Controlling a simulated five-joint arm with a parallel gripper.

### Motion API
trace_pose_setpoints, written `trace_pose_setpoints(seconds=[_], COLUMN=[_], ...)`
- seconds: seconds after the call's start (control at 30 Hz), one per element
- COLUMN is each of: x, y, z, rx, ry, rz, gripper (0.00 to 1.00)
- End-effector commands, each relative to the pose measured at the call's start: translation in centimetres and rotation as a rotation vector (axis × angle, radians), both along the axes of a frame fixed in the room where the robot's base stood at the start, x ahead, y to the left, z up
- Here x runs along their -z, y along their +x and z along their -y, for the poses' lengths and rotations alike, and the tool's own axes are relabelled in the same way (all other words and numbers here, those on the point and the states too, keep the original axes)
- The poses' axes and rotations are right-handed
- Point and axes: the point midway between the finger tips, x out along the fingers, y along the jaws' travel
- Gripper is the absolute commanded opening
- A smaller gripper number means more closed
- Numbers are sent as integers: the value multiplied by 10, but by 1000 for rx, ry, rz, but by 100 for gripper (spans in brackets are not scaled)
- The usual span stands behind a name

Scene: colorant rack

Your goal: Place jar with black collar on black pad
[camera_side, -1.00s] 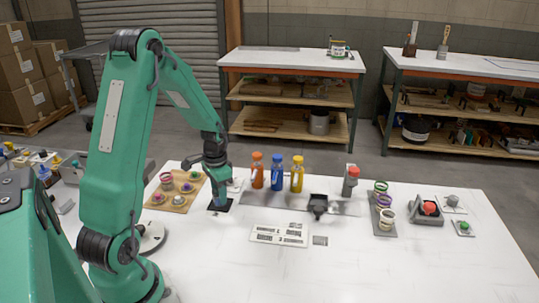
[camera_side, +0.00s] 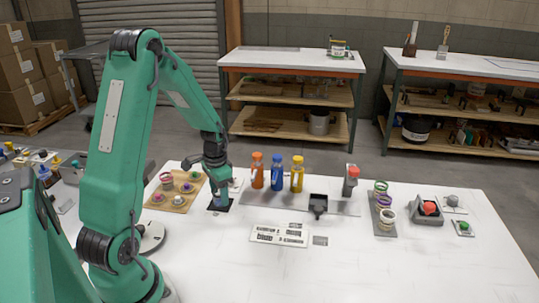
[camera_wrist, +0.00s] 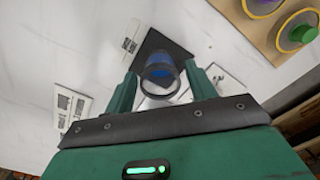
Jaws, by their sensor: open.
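The jar with the black collar (camera_wrist: 160,74) shows blue inside and stands on the black pad (camera_wrist: 178,50) in the wrist view. The side view also shows the jar (camera_side: 221,200) low under my gripper (camera_side: 218,183), with the pad (camera_side: 228,208) around its base. In the wrist view my gripper (camera_wrist: 161,72) is open, with one finger on each side of the jar. The jar's base is partly hidden by its collar from above.
A wooden board with several small pots (camera_side: 172,203) lies just left of the pad. Orange, blue and yellow bottles (camera_side: 277,178) stand to the right. A printed card (camera_side: 278,236) lies nearer the front. The front right of the table is clear.

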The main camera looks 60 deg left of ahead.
Motion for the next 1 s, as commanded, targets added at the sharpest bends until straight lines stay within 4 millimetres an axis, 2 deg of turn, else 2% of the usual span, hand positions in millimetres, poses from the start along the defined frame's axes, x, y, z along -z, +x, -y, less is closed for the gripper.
trace_pose_setpoints(seconds=[0.27, 0.73, 1.0], x=[-25, -98, -118], y=[1, 1, 0], z=[-1, -1, 0], rx=[0, 0, 0], ry=[3, 3, 1], rz=[4, 4, 2], gripper=[56, 56, 56])
